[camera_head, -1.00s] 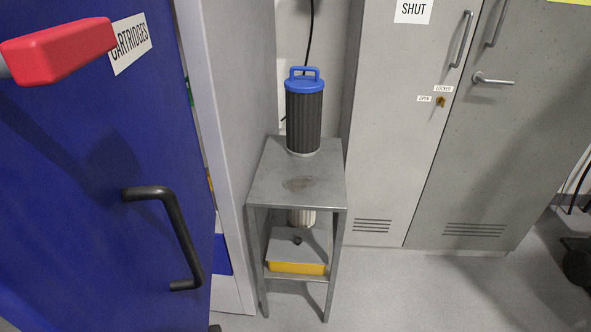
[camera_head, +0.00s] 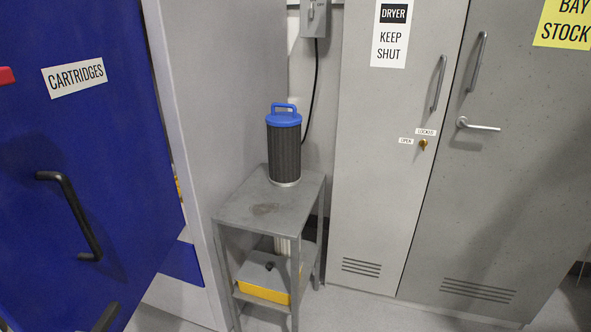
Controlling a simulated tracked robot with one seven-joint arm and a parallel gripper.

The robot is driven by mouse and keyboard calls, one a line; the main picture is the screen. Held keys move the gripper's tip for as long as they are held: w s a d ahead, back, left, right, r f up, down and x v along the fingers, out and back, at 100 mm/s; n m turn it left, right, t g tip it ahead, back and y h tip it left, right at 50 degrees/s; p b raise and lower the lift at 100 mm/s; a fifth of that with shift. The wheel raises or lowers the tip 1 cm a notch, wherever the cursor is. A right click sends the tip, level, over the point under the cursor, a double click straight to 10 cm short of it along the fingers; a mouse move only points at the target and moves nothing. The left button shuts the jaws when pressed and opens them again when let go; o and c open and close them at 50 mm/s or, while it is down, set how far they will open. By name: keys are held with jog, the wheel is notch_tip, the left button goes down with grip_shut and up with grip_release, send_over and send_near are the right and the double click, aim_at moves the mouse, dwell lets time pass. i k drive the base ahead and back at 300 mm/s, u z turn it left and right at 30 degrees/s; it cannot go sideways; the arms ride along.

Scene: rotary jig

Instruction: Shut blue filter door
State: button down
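The blue filter door (camera_head: 120,150) fills the left of the view. It bears a CARTRIDGES label (camera_head: 75,77) and a black bar handle (camera_head: 75,215). The door stands ajar: its right edge is apart from the grey cabinet side (camera_head: 215,110), and a narrow gap shows a strip of yellow inside. A red block (camera_head: 6,75) shows at the left edge, mostly cut off. My gripper is not recognisable in view. A dark rounded shape (camera_head: 106,317) at the bottom edge is too cut off to identify.
A grey metal stand (camera_head: 240,208) beside the cabinet holds a dark filter cartridge with a blue cap (camera_head: 284,150). A yellow and grey box (camera_head: 265,282) lies on its lower shelf. Grey lockers (camera_head: 375,200) stand behind at right, one with a DRYER KEEP SHUT sign (camera_head: 391,35).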

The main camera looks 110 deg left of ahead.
aim_at(91, 212)
jog(key=z, duration=0.6)
jog(key=i, duration=0.2)
jog(key=u, duration=2.7)
jog(key=i, duration=0.25)
jog(key=u, duration=2.4)
jog(key=k, duration=0.6)
jog(key=u, duration=0.35)
jog(key=i, duration=1.6)
jog(key=z, duration=0.3)
